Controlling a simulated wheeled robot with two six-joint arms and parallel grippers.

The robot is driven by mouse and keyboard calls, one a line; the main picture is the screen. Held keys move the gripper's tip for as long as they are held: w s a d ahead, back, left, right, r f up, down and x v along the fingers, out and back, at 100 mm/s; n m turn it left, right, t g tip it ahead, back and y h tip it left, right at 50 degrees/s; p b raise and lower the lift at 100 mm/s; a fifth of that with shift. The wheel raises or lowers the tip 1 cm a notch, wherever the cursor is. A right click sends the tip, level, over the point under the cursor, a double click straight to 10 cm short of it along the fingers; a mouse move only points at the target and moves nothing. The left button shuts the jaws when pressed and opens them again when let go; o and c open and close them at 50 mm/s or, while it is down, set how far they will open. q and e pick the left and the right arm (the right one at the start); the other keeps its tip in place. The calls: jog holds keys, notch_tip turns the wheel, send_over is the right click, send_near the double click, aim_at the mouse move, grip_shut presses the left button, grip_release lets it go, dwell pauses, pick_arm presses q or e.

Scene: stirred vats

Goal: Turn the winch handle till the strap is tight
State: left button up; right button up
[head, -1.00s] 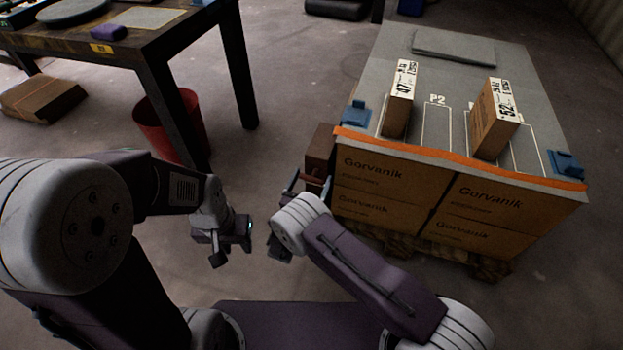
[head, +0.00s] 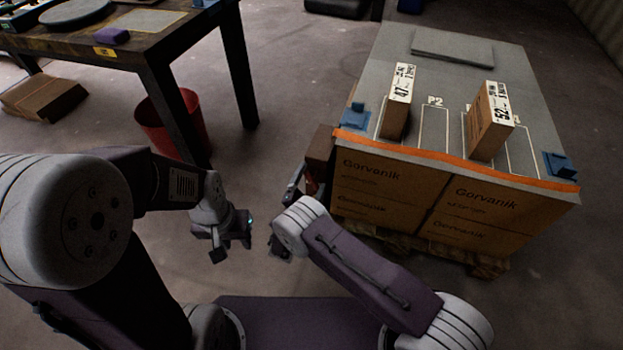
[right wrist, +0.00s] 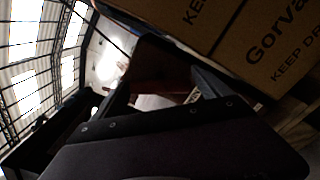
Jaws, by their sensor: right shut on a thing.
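A brown winch housing (head: 321,143) sits at the left front corner of the stacked load; in the right wrist view it is a dark brown block (right wrist: 158,62). A reddish handle part (head: 312,185) shows below it. My right gripper (head: 301,182) is shut on the handle; its two fingers (right wrist: 160,88) point toward the winch, and the exact grip is partly hidden in shadow. An orange strap-like band (head: 450,159) runs along the load's top front edge; its tightness cannot be told. My left gripper (head: 233,249) hangs empty and open, left of the right wrist.
The pallet load of Gorvanik cartons (head: 385,192) stands at the right, with a grey top sheet (head: 440,80), two upright boxes and blue corner pieces. A dark table (head: 165,45) and red bin (head: 160,125) are at the left. Floor between them is clear.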

jog(key=m+p, duration=0.1)
jog(key=m, duration=0.5)
jog(key=shift+f+p, duration=0.1)
jog(key=shift+p, duration=0.2)
jog(key=m+p, duration=0.1)
jog(key=m, duration=0.4)
jog(key=shift+s+f+m, duration=0.1)
jog(key=shift+m, duration=0.4)
jog(key=o, duration=1.2)
jog(key=shift+c, duration=0.2)
jog(key=shift+s+a+p, duration=0.15)
jog(key=shift+s+p, duration=0.05)
jog(key=shift+p, duration=0.25)
jog(key=p+v, duration=0.2)
jog(key=v, duration=0.5)
